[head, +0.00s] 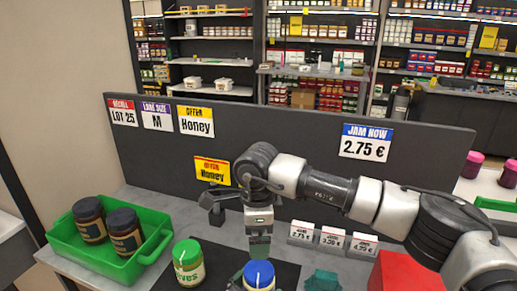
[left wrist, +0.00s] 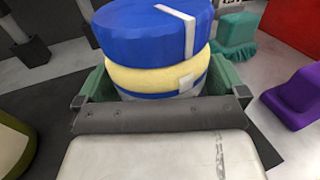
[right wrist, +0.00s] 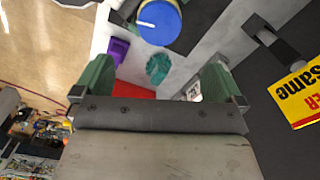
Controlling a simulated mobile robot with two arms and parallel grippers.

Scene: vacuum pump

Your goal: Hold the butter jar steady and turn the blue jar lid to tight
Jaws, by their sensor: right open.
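The butter jar (left wrist: 150,78) is pale yellow with a blue lid (left wrist: 145,32) on top. The lid bears a white stripe, and a white mark on the jar sits just below its lower end, roughly in line. My left gripper (left wrist: 160,88) has a green finger on each side of the jar and appears shut on it. In the head view the blue lid (head: 259,273) is at the bottom edge. My right gripper (head: 259,246) hangs close above it, pointing down. In the right wrist view the right gripper (right wrist: 157,85) is open and empty, with the lid (right wrist: 158,20) beyond its fingers.
A green-lidded jar (head: 188,262) stands left of the butter jar. A green crate (head: 82,257) holds two dark-lidded jars. A teal object (head: 322,280), a red box (head: 400,272) and price cards (head: 332,237) are to the right. A dark panel (head: 280,150) with signs stands behind.

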